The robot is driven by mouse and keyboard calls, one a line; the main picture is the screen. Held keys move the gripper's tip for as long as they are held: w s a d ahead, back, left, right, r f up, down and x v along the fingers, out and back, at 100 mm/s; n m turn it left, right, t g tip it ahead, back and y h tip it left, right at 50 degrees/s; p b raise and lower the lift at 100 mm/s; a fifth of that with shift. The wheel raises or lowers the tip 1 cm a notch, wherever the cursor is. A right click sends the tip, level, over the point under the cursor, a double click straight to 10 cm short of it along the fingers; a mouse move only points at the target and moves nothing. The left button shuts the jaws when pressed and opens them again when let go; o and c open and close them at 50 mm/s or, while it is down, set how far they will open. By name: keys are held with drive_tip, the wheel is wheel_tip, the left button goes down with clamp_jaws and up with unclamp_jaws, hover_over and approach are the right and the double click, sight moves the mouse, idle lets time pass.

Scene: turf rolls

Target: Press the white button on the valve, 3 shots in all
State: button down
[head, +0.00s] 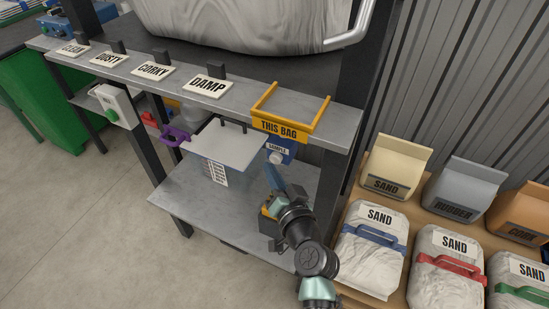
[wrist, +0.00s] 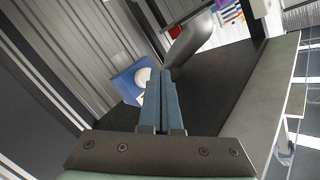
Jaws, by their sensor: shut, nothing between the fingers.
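The blue valve block (head: 287,152) with a SAMPLE label hangs below the shelf front, under the yellow THIS BAG bracket. Its round white button (head: 275,157) faces outward. My gripper (head: 268,167) is shut and empty, with its blue-grey fingers pointing up towards the button from just below. In the wrist view, the shut fingers (wrist: 166,73) reach up beside the white button (wrist: 142,77) on the blue valve block (wrist: 125,79); the fingers overlap the button's right edge in the picture. I cannot tell whether the tips touch it.
A pale plate (head: 226,144) and a printed sheet (head: 215,173) are left of the valve. The shelf (head: 235,97) carries CLEAN, DUSTY, CORKY and DAMP signs. A large bag (head: 240,25) hangs above. Sand bags (head: 372,245) lie on the right. Open floor (head: 90,230) is at left.

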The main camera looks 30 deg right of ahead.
drive_tip(key=shift+s+a, duration=0.1)
drive_tip(key=shift+a, duration=0.05)
drive_tip(key=shift+s+a+p, duration=0.3)
drive_tip(key=shift+s+a, duration=0.5)
drive_tip(key=shift+a, duration=0.2)
drive_tip(key=shift+s+a+p, duration=0.3)
drive_tip(key=shift+s+a, duration=0.45)
drive_tip(key=shift+a, duration=0.25)
drive_tip(key=w+a+r+n+y, duration=0.2)
drive_tip(key=w+a+r+n, duration=0.15)
drive_tip(key=a+r, duration=0.55)
drive_tip(key=w+a+r+n+y, duration=0.2)
drive_tip(key=a+r+n, duration=0.3)
drive_tip(key=r, duration=0.8)
drive_tip(key=s+r+t+p, duration=0.2)
drive_tip(key=s+r, duration=0.3)
drive_tip(key=r, duration=0.8)
drive_tip(key=s+a+r+t+h+p, duration=0.1)
drive_tip(key=s+r+t+p, duration=0.2)
drive_tip(key=r, duration=1.1)
drive_tip(key=s+r+t+h+p, duration=0.1)
drive_tip(key=s+r+t+p, duration=0.2)
drive_tip(key=r, duration=1.1)
drive_tip(key=s+t, duration=0.3)
drive_tip(key=s, duration=0.1)
drive_tip(key=shift+s+a, duration=0.15)
drive_tip(key=shift+s, duration=0.25)
